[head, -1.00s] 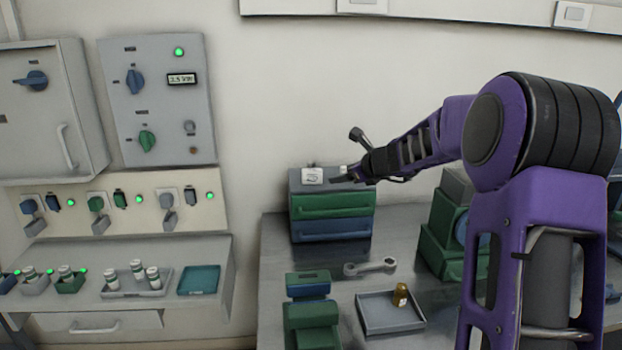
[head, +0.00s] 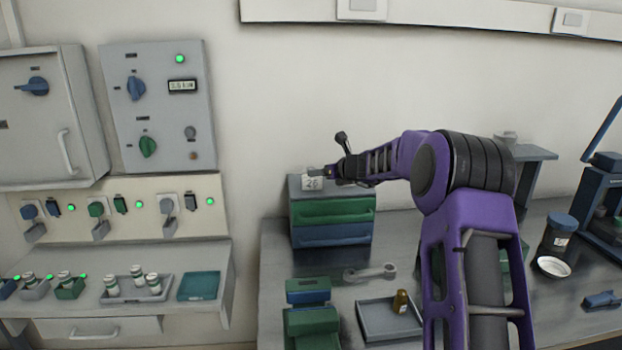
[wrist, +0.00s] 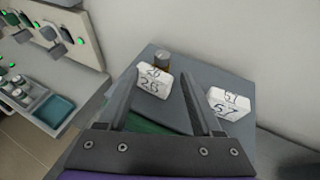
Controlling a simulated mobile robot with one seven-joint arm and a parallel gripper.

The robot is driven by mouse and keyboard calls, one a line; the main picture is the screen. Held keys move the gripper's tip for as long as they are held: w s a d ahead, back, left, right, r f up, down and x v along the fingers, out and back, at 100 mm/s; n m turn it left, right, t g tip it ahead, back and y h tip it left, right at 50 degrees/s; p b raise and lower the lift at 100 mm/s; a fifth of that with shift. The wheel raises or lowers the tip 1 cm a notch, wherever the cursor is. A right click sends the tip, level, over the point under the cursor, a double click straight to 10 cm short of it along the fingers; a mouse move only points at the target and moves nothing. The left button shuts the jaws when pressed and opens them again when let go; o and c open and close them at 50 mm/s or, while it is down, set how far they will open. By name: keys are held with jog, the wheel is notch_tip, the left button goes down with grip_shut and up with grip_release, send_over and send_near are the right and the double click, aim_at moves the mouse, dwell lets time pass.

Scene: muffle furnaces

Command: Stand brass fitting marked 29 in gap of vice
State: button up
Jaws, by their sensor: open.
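My gripper (head: 326,172) is open above the top of a drawer cabinet, and its two fingers (wrist: 160,82) frame a white folded card (wrist: 153,80) in the wrist view. The card seems to read 26. A brass fitting (wrist: 162,61) stands just behind this card; no mark on it is readable. Another brass fitting (head: 401,301) stands upright in a grey tray (head: 372,330) on the bench, its mark too small to read. A blue and green block device (head: 310,318) at the bench's front left may be the vice; I cannot tell for sure.
The cabinet (head: 333,214) has green and blue drawers. A second card (wrist: 229,104), reading about 57, stands on its top to the right. A wrench (head: 370,272) lies on the bench. A dark jar (head: 559,234) stands at right. The wall is close behind the cabinet.

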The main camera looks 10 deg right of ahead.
aim_at(312, 168)
jog(key=shift+r+p+x, duration=0.2)
jog(key=shift+p+x, duration=0.25)
jog(key=shift+x, duration=0.75)
jog(key=shift+r+p+x, duration=0.2)
jog(key=shift+p+x, duration=0.2)
jog(key=shift+x, duration=0.75)
jog(key=shift+w+a+f, duration=0.15)
jog(key=shift+w+f, duration=0.05)
jog(key=shift+w, duration=0.4)
jog(key=shift+c, duration=0.4)
grip_shut()
